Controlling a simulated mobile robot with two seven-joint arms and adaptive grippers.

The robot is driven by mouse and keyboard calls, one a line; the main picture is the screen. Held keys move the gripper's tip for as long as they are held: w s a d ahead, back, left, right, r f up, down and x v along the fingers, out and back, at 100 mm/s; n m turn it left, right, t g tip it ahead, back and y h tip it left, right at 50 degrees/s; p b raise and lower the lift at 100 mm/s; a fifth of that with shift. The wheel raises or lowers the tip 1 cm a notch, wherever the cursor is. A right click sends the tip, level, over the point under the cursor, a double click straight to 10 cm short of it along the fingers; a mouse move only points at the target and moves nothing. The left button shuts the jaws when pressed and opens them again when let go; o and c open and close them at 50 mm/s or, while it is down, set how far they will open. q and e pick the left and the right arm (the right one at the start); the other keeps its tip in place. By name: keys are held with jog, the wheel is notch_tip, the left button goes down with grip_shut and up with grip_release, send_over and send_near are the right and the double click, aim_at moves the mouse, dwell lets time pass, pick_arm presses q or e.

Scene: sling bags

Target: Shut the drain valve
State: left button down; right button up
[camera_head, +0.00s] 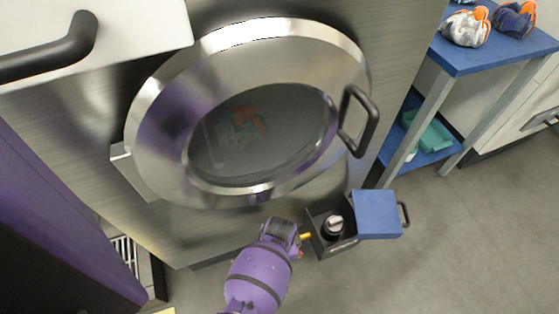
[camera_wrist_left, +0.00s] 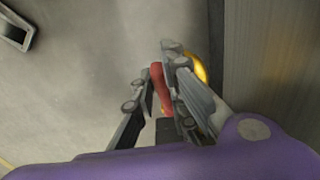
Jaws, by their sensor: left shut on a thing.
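The drain valve shows as a small yellow body (camera_head: 306,236) with a bit of red beside it, at the left side of a dark open box low on the machine. In the left wrist view its red lever (camera_wrist_left: 160,86) stands between my fingers, and its yellow part (camera_wrist_left: 203,67) is behind the right finger. My left gripper (camera_head: 299,242) is at the valve, and it also shows in the left wrist view (camera_wrist_left: 154,90), shut on the red lever. The fingers hide much of the valve. My right gripper is not in view.
The steel machine has a large round glass door (camera_head: 255,135) with a black handle (camera_head: 358,122) above my arm. The dark box (camera_head: 318,246) holds a round silver-topped part (camera_head: 334,225), with a blue cover (camera_head: 376,214) at its right. A blue table (camera_head: 470,55) carries shoes. Floor at right is clear.

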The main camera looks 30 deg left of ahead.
pick_arm(q)
jog(key=shift+w+d+r+g+y+p, duration=0.1)
jog(key=shift+w+r+g+y+p, duration=0.2)
jog(key=shift+p, duration=0.3)
jog(key=shift+w+d+r+g+y+p, duration=0.1)
jog(key=shift+r+g+y+p, duration=0.1)
jog(key=shift+r+g+p, duration=0.3)
jog(key=shift+w+p, duration=0.1)
jog(key=shift+p, duration=0.25)
jog(key=shift+w+d+r+g+y, duration=0.15)
jog(key=shift+d+g+y, duration=0.05)
jog(key=shift+g+y, duration=0.2)
jog(key=shift+w+d+r+g+y+b, duration=0.25)
jog(key=shift+w+d+g+y+b, duration=0.15)
jog(key=shift+g+y, duration=0.35)
jog(key=shift+w+d+r+g+y+b, duration=0.2)
jog(key=shift+w+g+y+b, duration=0.15)
jog(key=shift+g+b, duration=0.3)
jog(key=shift+r, duration=0.1)
jog(key=shift+d+r, duration=0.1)
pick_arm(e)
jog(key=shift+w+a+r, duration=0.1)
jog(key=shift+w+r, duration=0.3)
